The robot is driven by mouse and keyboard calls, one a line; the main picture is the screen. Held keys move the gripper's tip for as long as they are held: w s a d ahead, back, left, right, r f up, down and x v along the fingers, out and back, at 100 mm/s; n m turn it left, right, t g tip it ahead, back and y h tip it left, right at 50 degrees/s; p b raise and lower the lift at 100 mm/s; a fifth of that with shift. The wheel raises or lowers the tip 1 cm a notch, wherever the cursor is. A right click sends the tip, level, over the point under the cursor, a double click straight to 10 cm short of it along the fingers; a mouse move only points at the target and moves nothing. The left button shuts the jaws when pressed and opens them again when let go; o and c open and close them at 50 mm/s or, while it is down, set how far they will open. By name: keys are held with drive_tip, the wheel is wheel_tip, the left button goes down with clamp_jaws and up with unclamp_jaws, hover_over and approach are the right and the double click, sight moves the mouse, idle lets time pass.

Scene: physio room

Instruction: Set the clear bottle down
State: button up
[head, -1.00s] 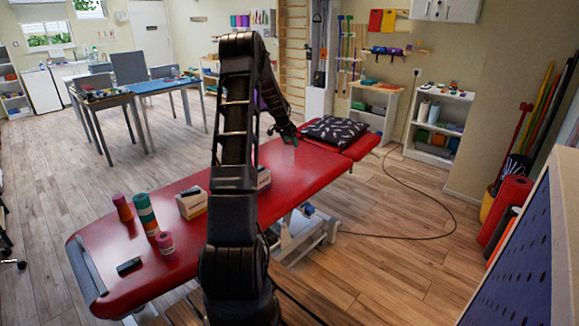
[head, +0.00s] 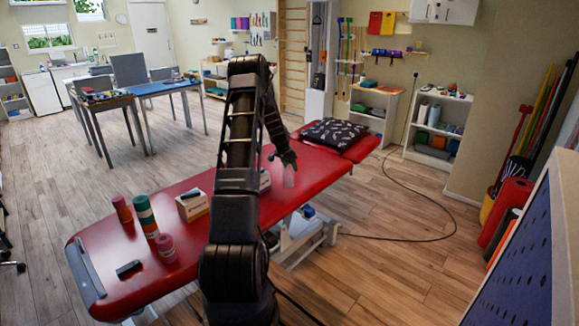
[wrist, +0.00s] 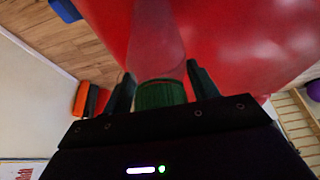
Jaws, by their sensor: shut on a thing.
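My gripper (head: 286,158) is at the bottle's upper end, above the table. In the wrist view the jaws (wrist: 160,88) are shut on the bottle's green cap (wrist: 160,94), one finger on each side. The clear body (wrist: 157,45) extends away from the jaws toward the red surface.
A dark patterned pillow (head: 334,132) lies at the table's far end. Rolls (head: 146,215), boxes (head: 192,205) and a small dark object (head: 129,269) stand or lie toward the near left end. The red top around the bottle is largely clear.

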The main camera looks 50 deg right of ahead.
drive_tip(key=shift+f, duration=0.15)
drive_tip(key=o, duration=1.3)
drive_tip(key=shift+c, duration=0.2)
drive_tip(key=v, duration=1.2)
drive_tip(key=shift+a+r, duration=0.15)
drive_tip(key=shift+r, duration=0.1)
